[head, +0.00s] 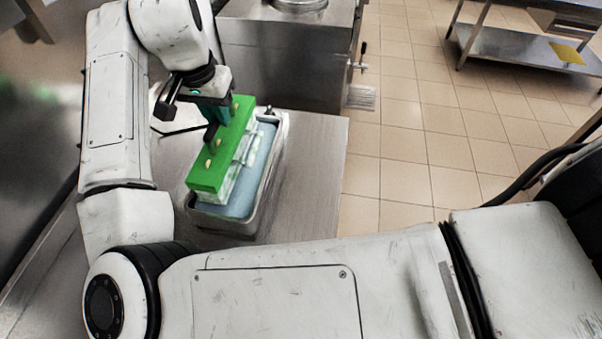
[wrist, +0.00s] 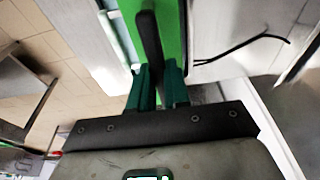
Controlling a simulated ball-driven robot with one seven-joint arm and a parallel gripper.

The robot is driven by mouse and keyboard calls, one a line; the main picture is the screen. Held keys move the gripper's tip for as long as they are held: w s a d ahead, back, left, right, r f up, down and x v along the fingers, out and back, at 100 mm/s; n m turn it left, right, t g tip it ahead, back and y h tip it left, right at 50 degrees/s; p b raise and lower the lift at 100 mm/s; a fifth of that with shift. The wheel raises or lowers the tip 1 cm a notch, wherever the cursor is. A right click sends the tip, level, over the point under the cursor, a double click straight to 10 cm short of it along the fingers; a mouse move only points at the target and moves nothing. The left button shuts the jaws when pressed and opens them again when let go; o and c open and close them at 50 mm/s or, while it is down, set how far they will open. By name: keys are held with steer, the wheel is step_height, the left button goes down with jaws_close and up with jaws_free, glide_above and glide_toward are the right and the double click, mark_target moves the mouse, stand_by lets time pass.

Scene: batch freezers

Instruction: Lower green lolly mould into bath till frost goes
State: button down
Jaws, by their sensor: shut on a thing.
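The green lolly mould (head: 222,150) is a long block with a bright green top and stick ends showing; pale, frosty-looking sides hang below. It is over the metal bath (head: 262,200), which holds bluish liquid (head: 240,207). The mould's lower part appears at or in the liquid; the exact depth is hidden. My gripper (head: 213,130) is shut on a dark upright handle on the mould's top. In the wrist view the teal fingers (wrist: 158,90) close around that black handle, with the green mould (wrist: 172,30) beyond.
The bath stands on a steel bench (head: 318,150), with bare bench to its right. A steel machine (head: 288,55) stands behind. A steel shelf table (head: 525,48) with a yellow item (head: 567,53) is at far right. Tiled floor (head: 400,150) lies open between. A black cable (wrist: 240,45) shows in the wrist view.

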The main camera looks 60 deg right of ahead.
mark_target(223, 135)
steer(key=shift+f+b, duration=1.75)
steer(key=shift+f, duration=1.8)
stand_by(4.5)
